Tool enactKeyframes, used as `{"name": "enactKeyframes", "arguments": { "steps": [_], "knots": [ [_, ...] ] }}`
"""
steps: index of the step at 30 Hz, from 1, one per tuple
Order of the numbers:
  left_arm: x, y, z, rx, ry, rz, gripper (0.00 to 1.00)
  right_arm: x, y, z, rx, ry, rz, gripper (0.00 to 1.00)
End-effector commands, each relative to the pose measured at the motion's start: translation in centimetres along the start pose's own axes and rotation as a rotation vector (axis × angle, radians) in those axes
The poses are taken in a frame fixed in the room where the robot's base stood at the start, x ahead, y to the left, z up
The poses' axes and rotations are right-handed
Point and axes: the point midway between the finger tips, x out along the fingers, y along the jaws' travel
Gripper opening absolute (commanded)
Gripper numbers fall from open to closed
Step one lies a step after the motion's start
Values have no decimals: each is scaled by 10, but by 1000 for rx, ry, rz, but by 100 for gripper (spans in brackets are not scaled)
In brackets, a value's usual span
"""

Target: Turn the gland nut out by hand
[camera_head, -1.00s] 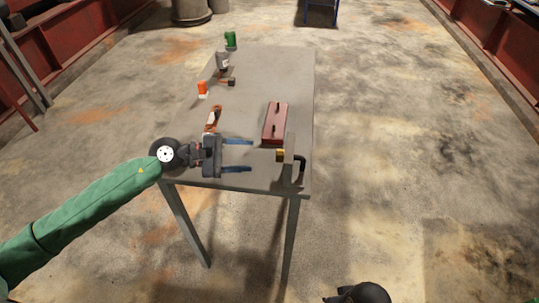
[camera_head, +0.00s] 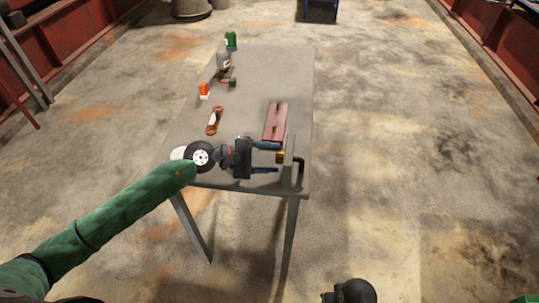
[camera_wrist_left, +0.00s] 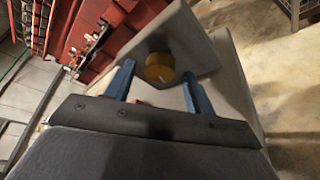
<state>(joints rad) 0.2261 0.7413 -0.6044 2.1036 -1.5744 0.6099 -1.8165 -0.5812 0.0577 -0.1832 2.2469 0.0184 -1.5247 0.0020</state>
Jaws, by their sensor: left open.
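The brass gland nut (camera_head: 280,157) sits on the left face of an upright grey plate (camera_head: 288,172) at the table's near right corner. My left gripper (camera_head: 277,158) is open, with one blue finger on each side of the nut in the head view. In the left wrist view the nut (camera_wrist_left: 160,68) shows as a round brass face between the spread fingertips (camera_wrist_left: 158,72), with gaps on both sides. I cannot tell how deep it lies between the fingers. No fingers of my right gripper show.
A dull red box (camera_head: 275,121) lies just behind the plate. A black bent handle (camera_head: 300,170) is on its right. An orange-brown tool (camera_head: 214,120), an orange-and-white item (camera_head: 203,91), a grey container (camera_head: 223,60) and a green can (camera_head: 231,40) line the table's left side.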

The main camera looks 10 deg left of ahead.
Motion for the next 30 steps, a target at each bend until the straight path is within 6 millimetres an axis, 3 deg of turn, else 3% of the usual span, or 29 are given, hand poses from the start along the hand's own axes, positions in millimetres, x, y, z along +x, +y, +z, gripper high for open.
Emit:
{"name": "enactKeyframes", "arguments": {
  "steps": [10,17,18,30],
  "knots": [
    [2,0,0,0,0,0,55,5,0,1,0,-2,0,36],
    [2,0,0,0,0,0,12,5,0,1,-1,-4,1,36],
    [2,0,0,0,0,0,10,5,0,1,-1,-4,1,36],
    [2,1,0,-87,1,-38,10,6,1,1,-1,-2,1,36]
  ]
}}
